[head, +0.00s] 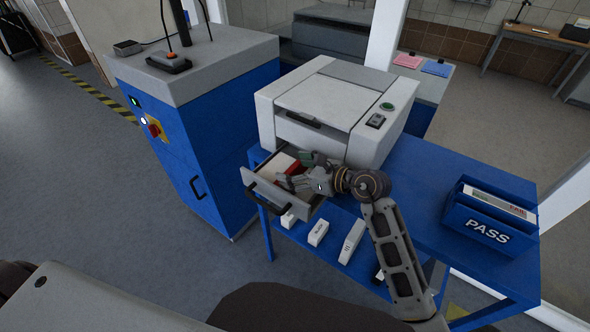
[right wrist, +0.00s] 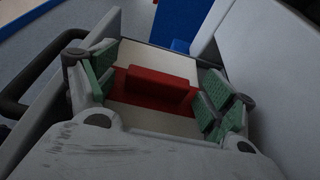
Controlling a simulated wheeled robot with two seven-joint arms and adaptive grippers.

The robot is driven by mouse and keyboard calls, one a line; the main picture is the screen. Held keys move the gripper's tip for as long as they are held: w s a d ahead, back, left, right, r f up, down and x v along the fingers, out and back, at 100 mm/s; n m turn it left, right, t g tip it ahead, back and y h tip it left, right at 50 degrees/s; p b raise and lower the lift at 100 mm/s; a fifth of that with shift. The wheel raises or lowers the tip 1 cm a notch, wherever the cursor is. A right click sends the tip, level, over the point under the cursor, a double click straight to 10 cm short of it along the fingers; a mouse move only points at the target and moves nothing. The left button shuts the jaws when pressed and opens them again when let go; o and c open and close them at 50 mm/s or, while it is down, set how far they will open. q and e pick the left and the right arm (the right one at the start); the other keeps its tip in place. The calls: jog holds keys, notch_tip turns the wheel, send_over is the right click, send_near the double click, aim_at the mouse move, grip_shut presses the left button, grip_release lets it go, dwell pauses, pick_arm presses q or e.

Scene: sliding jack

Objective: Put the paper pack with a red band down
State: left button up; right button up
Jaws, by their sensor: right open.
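The paper pack with a red band shows in the right wrist view (right wrist: 160,58) as a pale block with a wide red band across its middle. It lies in the pulled-out drawer (head: 264,192) of the white machine (head: 325,100); in the head view only a little red shows past my fingers. My right gripper (head: 294,170) is at the drawer, pointing into it. In the right wrist view its green-padded fingers (right wrist: 158,90) are spread, one on each side of the pack. Whether a pad touches the pack I cannot tell. My left gripper is not in view.
The machine stands on a blue table (head: 415,205) with several white boxes on its lower shelf. A blue PASS tray (head: 488,232) stands at the table's right. A blue cabinet (head: 205,140) is close on the left. The tabletop between machine and tray is clear.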

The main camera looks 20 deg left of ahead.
aim_at(291, 169)
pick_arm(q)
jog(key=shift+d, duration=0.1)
pick_arm(e)
jog(key=shift+d+r, duration=0.1)
jog(key=shift+r, duration=0.05)
jog(key=shift+v, duration=0.85)
jog(key=v, duration=0.2)
jog(key=shift+s+d, duration=0.1)
jog(key=shift+d, duration=0.2)
jog(key=b+v, duration=0.1)
jog(key=v, duration=0.4)
jog(key=shift+d+r, duration=0.1)
jog(key=shift+r, duration=0.05)
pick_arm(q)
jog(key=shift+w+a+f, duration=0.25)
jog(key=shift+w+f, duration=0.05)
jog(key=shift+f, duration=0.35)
pick_arm(e)
jog(key=shift+v, duration=1.1)
